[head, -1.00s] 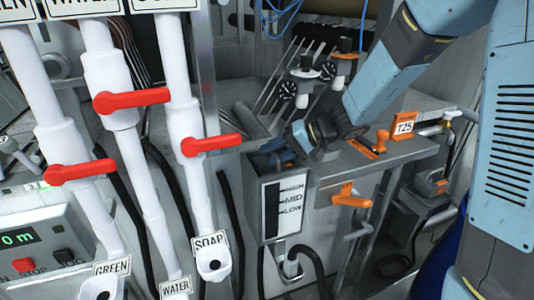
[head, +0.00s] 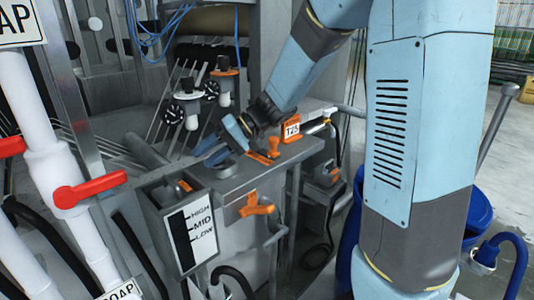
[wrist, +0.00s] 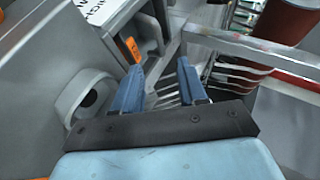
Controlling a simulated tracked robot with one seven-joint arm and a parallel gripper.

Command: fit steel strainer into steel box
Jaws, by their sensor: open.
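The steel box (head: 230,184) with the HIGH, MID, LOW label stands at the centre left of the head view. A grey part with an orange tag (head: 184,185) sits at the box's open top; it may be the steel strainer, but I cannot tell for sure. The tagged part (wrist: 132,48) also shows in the wrist view, beyond my left finger. My gripper (wrist: 159,88) is open, with nothing visible between its blue fingers. In the head view my gripper (head: 208,152) is just above and behind the box top. How deep the tagged part sits is unclear.
An orange T25 sign (head: 291,128) and an orange knob (head: 272,146) are on the steel top to the right. An orange-handled valve (head: 257,206) sticks out in front. White pipes with a red lever (head: 90,190) stand left. A blue barrel (head: 478,205) is at right.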

